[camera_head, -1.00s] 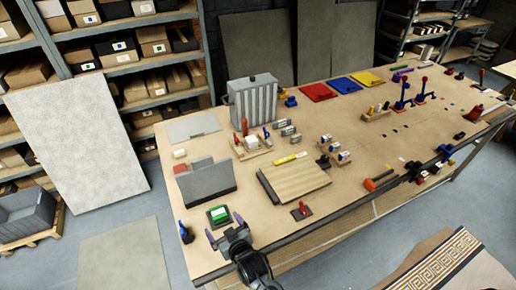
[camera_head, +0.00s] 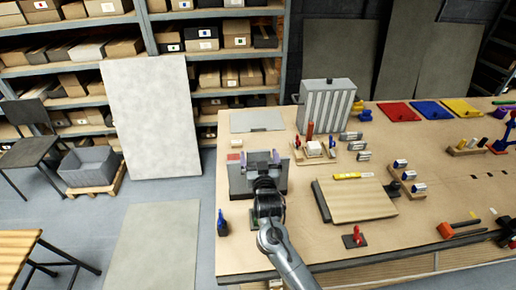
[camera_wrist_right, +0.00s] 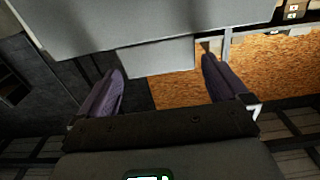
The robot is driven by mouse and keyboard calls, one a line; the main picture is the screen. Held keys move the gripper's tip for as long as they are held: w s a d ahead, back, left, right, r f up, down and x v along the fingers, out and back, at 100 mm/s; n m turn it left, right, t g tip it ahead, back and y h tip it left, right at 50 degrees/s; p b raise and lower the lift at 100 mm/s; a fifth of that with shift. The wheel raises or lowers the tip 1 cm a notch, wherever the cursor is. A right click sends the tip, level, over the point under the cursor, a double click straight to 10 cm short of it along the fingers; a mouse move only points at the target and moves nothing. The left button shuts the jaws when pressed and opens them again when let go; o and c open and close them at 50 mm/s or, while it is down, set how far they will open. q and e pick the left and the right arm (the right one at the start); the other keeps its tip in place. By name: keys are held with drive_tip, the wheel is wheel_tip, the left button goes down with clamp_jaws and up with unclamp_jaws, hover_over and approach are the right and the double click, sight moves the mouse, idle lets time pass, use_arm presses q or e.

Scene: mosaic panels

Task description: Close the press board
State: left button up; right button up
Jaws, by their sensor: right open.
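A grey board (camera_head: 240,180) with a raised back part stands near the left end of the workbench; I take it to be the press board. A broad grey surface (camera_wrist_right: 150,22) fills the top of that view, beyond the fingertips. I cannot tell whether the fingers touch the board. My left gripper is not in view.
A flat grey plate (camera_head: 256,121) lies behind the board. A ribbed grey box (camera_head: 326,105) and a small block tray (camera_head: 314,154) stand to the right. A wooden board (camera_head: 355,200) lies right of my arm. A blue-handled tool (camera_head: 222,224) stands at the left edge.

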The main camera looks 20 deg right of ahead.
sight(258, 154)
drive_tip(key=shift+w+d, duration=0.15)
drive_tip(key=shift+w, duration=1)
drive_tip(key=shift+w+d, duration=0.15)
drive_tip(key=shift+w, duration=1)
drive_tip(key=shift+c, duration=0.3)
drive_tip(key=c, duration=1.2)
drive_tip(key=shift+o, duration=0.2)
drive_tip(key=shift+s+a+t+b, duration=0.1)
drive_tip(key=shift+s+t+b, duration=0.25)
drive_tip(key=shift+s, duration=0.3)
drive_tip(key=s+a+f+t+b, duration=0.1)
drive_tip(key=s+t+b, duration=0.5)
drive_tip(key=s+b, duration=0.3)
drive_tip(key=shift+s+a+f+h, duration=0.2)
drive_tip(key=shift+s+f+h, duration=0.2)
drive_tip(key=shift+s, duration=0.4)
drive_tip(key=shift+t, duration=0.25)
drive_tip(key=o, duration=1.2)
